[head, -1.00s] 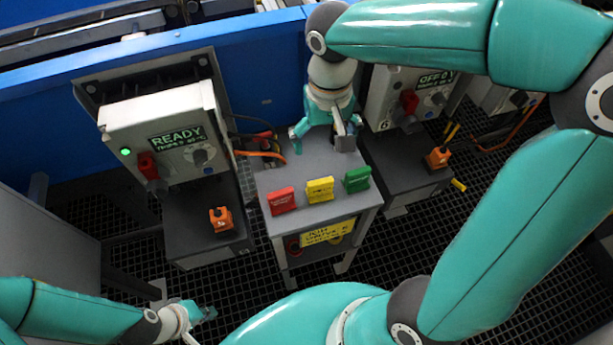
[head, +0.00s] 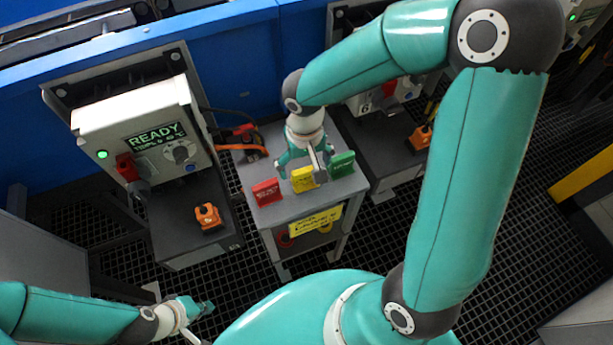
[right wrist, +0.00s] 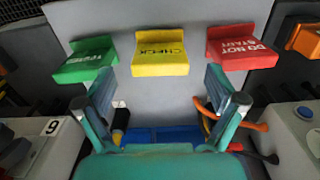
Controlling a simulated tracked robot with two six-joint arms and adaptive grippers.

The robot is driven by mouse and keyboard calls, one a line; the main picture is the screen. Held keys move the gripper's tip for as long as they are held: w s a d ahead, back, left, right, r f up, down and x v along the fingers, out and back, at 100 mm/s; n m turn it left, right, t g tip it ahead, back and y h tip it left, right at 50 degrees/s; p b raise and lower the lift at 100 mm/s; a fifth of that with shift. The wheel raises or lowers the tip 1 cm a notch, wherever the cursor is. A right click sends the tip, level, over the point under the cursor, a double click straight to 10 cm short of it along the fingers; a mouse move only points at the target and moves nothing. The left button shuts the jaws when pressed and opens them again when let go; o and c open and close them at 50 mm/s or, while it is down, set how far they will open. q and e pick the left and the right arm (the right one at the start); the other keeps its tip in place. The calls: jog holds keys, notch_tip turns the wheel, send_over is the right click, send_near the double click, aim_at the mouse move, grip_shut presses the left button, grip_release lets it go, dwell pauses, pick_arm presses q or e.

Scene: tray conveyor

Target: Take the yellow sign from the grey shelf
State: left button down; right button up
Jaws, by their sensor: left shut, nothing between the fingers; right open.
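The yellow sign (head: 304,180) stands on top of the grey shelf (head: 290,208), between the red sign (head: 266,192) and the green sign (head: 342,164). In the right wrist view the yellow sign (right wrist: 161,52) reads CHECK and lies ahead of the fingertips, midway between them. My right gripper (head: 304,168) is open and empty, just above and behind the yellow sign; its two fingers also show in the right wrist view (right wrist: 164,88). Whether it touches the sign cannot be told. My left gripper (head: 206,308) is shut and empty at the lower left, away from the shelf.
A control box reading READY (head: 150,135) stands left of the shelf, with an orange clip (head: 208,216) on its dark base. Another base with an orange clip (head: 420,138) stands to the right. Orange cables (head: 243,147) lie at the shelf's back. A yellow label hangs on the shelf front.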

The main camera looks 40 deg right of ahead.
aim_at(305, 170)
jog(key=shift+f, duration=1.55)
jog(key=c, duration=1.3)
jog(key=shift+r, duration=0.1)
